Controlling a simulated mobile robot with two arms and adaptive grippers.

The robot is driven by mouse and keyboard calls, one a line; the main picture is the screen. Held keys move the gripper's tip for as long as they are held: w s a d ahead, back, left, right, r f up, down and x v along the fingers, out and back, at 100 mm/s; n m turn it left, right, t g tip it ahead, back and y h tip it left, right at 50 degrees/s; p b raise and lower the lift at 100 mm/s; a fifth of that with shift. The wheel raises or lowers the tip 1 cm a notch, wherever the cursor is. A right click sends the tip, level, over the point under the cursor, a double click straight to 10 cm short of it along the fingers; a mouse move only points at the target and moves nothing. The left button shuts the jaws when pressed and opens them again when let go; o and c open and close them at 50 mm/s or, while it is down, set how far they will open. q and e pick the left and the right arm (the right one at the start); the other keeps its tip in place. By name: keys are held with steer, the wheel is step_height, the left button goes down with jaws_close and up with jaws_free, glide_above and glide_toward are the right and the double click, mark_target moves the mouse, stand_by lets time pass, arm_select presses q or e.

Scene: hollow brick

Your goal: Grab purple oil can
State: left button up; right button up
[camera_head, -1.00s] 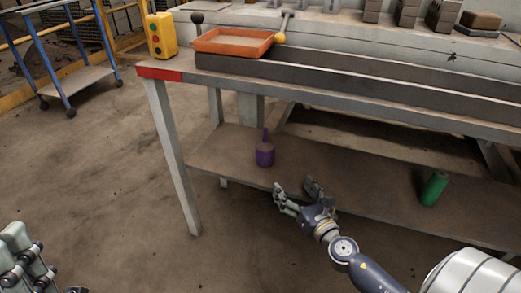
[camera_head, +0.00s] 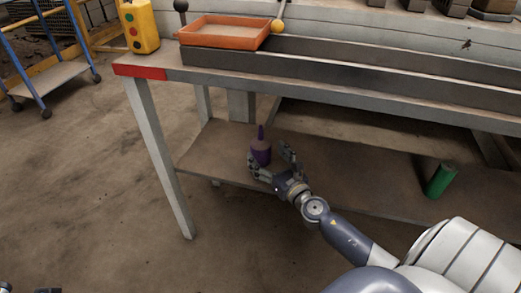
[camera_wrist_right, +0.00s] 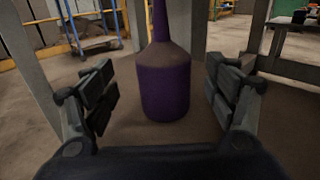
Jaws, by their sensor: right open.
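The purple oil can (camera_head: 261,151) stands upright on the lower shelf (camera_head: 350,190) of the workbench, near the shelf's left end. It has a round body, a brownish sloped top and a thin spout. My right gripper (camera_head: 272,164) is open around the can's near side, and a finger hides part of its base. In the right wrist view the can (camera_wrist_right: 164,82) stands between the two open fingers (camera_wrist_right: 158,95), with a gap on each side. A small part of my left gripper (camera_head: 30,290) shows at the bottom left edge; its jaws are not clear.
The bench top (camera_head: 330,90) overhangs the shelf, and a bench leg (camera_head: 160,160) stands left. An orange tray (camera_head: 222,32) and a yellow button box (camera_head: 138,27) are above.

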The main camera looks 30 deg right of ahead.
mark_target(260, 145)
steer(key=w, duration=0.5)
steer(key=shift+d+r, duration=0.1)
steer(key=shift+d, duration=0.3)
steer(key=c, duration=1.3)
